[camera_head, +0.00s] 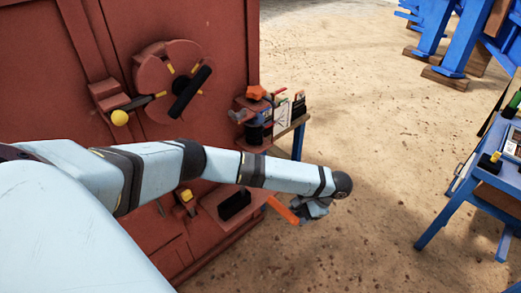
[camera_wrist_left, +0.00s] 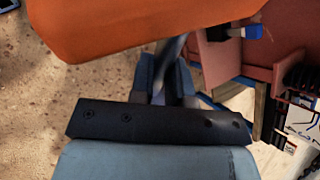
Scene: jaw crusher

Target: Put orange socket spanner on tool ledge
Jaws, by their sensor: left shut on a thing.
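The orange socket spanner (camera_head: 283,210) shows in the head view beside my left gripper (camera_head: 312,209), its orange part pointing up and left. In the left wrist view its orange part (camera_wrist_left: 140,25) fills the top and a dark shaft runs down between my left fingers (camera_wrist_left: 165,72), which are shut on it. A red ledge (camera_head: 252,203), which looks like the tool ledge, juts from the red machine just left of the spanner. A black block stands on it, and my arm hides part of its back. My right gripper is not in view.
A wooden-edged side stand (camera_head: 297,124) with several tools is behind my forearm. The red machine (camera_head: 60,70) has a round hub (camera_head: 170,78) and a yellow-knobbed lever (camera_head: 120,117). A blue table (camera_head: 450,215) stands at right. Sandy floor between is clear.

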